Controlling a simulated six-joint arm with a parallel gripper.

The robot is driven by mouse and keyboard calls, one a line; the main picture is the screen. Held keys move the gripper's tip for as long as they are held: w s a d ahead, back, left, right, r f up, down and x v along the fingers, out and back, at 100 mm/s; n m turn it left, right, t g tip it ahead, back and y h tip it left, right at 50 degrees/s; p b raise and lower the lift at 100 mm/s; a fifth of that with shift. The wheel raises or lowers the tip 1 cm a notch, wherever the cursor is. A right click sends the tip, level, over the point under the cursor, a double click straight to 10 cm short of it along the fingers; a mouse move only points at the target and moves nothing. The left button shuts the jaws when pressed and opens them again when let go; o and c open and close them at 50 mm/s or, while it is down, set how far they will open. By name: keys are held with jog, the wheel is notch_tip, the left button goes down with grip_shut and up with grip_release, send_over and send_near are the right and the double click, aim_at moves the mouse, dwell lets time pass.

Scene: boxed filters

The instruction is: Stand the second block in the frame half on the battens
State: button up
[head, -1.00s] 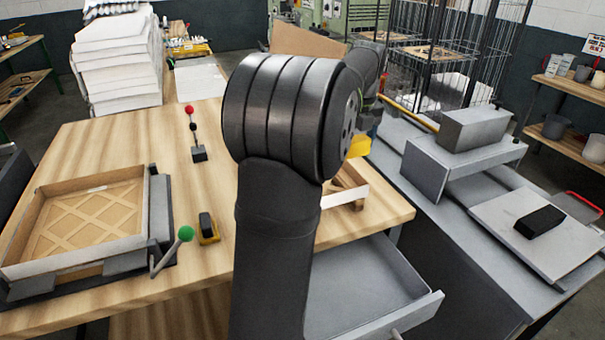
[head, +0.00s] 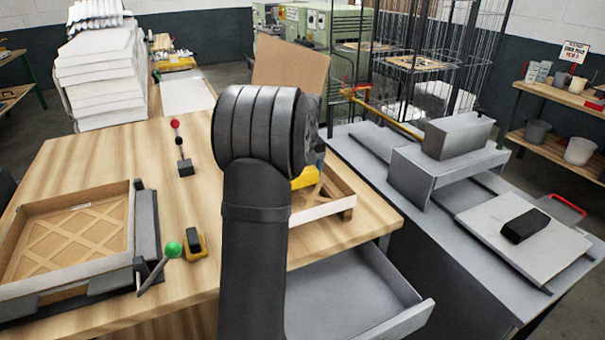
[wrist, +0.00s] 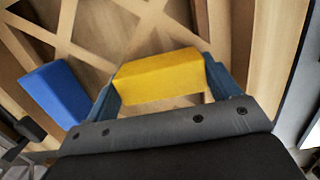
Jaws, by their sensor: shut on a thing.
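My gripper (wrist: 163,82) is shut on a yellow block (wrist: 155,68), with a blue finger at each end of it. In the head view, the yellow block (head: 306,177) shows beside my dark arm, over the near right of the wooden bench. Below it is a frame half (head: 322,210) with a pale front edge, partly hidden by my arm. In the wrist view, crossed wooden battens (wrist: 90,50) lie behind the block; I cannot tell whether it touches them. A blue block (wrist: 57,92) is left of my gripper, over the battens.
Another latticed frame (head: 75,240) sits at the bench's left, with a green-knobbed lever (head: 172,250) beside it. A yellow-and-black object (head: 194,246) and a red-knobbed stand (head: 182,150) are mid-bench. An open grey drawer (head: 350,295) juts out below. A grey side table (head: 400,210) stands right.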

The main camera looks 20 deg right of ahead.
jog(key=shift+f, duration=0.2)
jog(key=o, duration=0.9)
jog(key=shift+o, duration=0.2)
notch_tip(320, 180, up, 12)
jog(key=s, duration=0.1)
jog(key=shift+s+r, duration=0.15)
jog(key=shift+s, duration=0.1)
jog(key=f, duration=0.4)
jog(key=w+f, duration=0.1)
jog(key=f, duration=0.6)
jog(key=shift+w+f, duration=0.3)
jog(key=shift+f, duration=0.05)
jog(key=shift+r, duration=1.75)
jog(key=shift+f, duration=0.1)
